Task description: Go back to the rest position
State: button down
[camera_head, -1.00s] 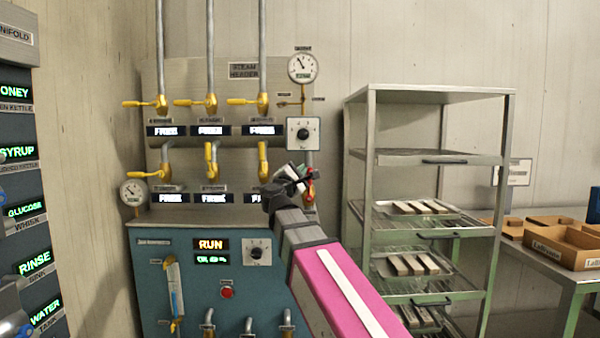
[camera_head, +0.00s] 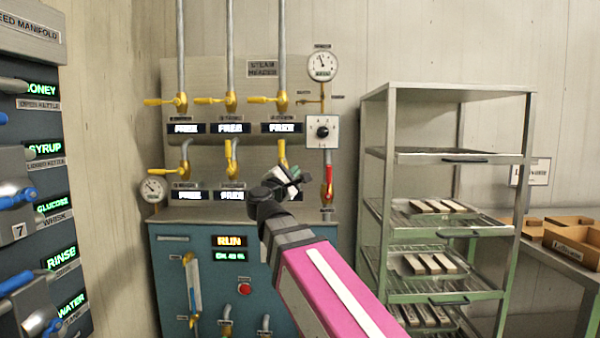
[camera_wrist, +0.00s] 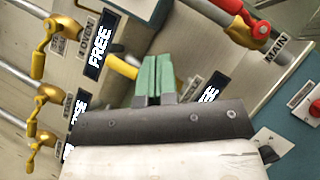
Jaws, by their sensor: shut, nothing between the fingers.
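My gripper (camera_head: 290,178) is in front of the steam header panel (camera_head: 262,152), at the end of my pink and grey arm. In the wrist view its two green fingertips (camera_wrist: 153,78) are together with nothing between them. A red-handled valve (camera_head: 329,183) stands just right of the gripper in the head view. In the wrist view the red valve (camera_wrist: 237,22) is at the upper right, beside a plate reading MAIN, apart from the fingers. Yellow-handled valves (camera_head: 229,101) sit in two rows, with displays reading FREE (camera_head: 231,128) below them.
A blue cabinet (camera_head: 178,270) with a RUN display stands below the panel. A metal rack (camera_head: 374,190) with trays of bars is to the right. A table with cardboard boxes (camera_head: 570,243) is at the far right. A feed manifold (camera_head: 30,60) is close on the left.

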jog(key=w+f+m+g+y, duration=0.35)
jog(key=f+m+y, duration=0.45)
jog(key=f+m, duration=0.85)
jog(key=w+f+m+g+y, duration=0.2)
jog(key=w+f+m+y, duration=0.3)
jog(key=f+m+y, duration=0.75)
jog(key=s+d+f+n+g+h, duration=0.3)
jog(key=s+d+f, duration=0.3)
jog(key=f, duration=0.4)
jog(key=s+d+f+n+g+h, duration=0.3)
jog(key=s+d+f+g, duration=0.3)
jog(key=f, duration=0.5)
jog(key=s+d+f+n+g+h, duration=0.3)
jog(key=s+d+f, duration=0.3)
jog(key=f, duration=0.4)
jog(key=shift+s+d+f+n+g, duration=0.25)
jog(key=shift+d+n+g, duration=0.4)
jog(key=shift+n+g, duration=0.15)
jog(key=shift+h, duration=0.25)
